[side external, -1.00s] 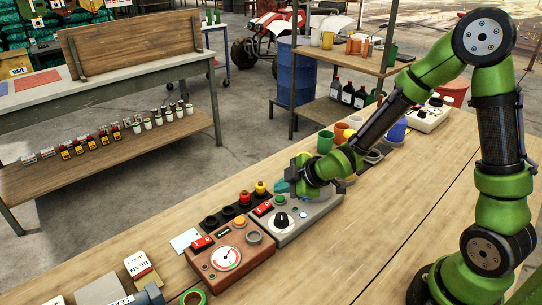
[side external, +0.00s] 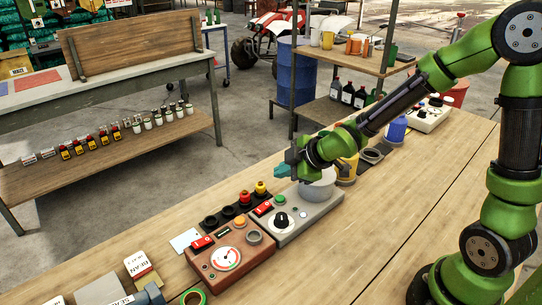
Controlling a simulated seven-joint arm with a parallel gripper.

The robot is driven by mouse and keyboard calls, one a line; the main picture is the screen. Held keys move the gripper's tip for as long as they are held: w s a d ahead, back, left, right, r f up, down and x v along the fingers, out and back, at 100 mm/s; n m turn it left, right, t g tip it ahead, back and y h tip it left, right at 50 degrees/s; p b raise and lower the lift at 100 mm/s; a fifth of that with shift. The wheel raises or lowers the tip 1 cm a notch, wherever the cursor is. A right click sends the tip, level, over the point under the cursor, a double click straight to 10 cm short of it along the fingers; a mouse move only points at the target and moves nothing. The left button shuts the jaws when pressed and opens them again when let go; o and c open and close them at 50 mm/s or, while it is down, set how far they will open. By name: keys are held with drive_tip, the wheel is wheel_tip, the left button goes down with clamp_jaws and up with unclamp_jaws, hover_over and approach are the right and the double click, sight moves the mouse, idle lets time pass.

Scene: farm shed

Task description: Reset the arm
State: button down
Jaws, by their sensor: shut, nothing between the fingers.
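My gripper (side external: 283,171) is at the end of my green and black arm, near the middle of the side view. Its small teal fingertips point left and are shut with nothing between them. It hangs above the back end of a grey control box (side external: 322,211), apart from the box's controls. The box carries a black knob (side external: 282,220), a green button (side external: 280,199) and a red switch (side external: 263,209). A pale grey round vessel (side external: 318,188) shows just below my wrist; its base is partly hidden.
A brown gauge box (side external: 230,256) stands left of the grey box, with red and yellow knobbed parts (side external: 252,192) behind. A yellow container (side external: 347,170), a blue one (side external: 396,130) and a white control panel (side external: 430,116) stand further along the bench. The bench front (side external: 350,250) is clear.

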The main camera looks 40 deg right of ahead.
idle(0.4)
drive_tip(key=s+f+m, duration=0.1)
drive_tip(key=s+d+m+g, duration=0.1)
drive_tip(key=m, duration=0.1)
drive_tip(key=shift+s+d+f+g+h, duration=0.1)
drive_tip(key=shift+s+f+g+h, duration=0.15)
drive_tip(key=shift+f+g+h, duration=0.1)
drive_tip(key=s+r+m, duration=1.2)
drive_tip(key=s+r, duration=0.3)
drive_tip(key=s, duration=0.2)
drive_tip(key=shift+d, duration=0.45)
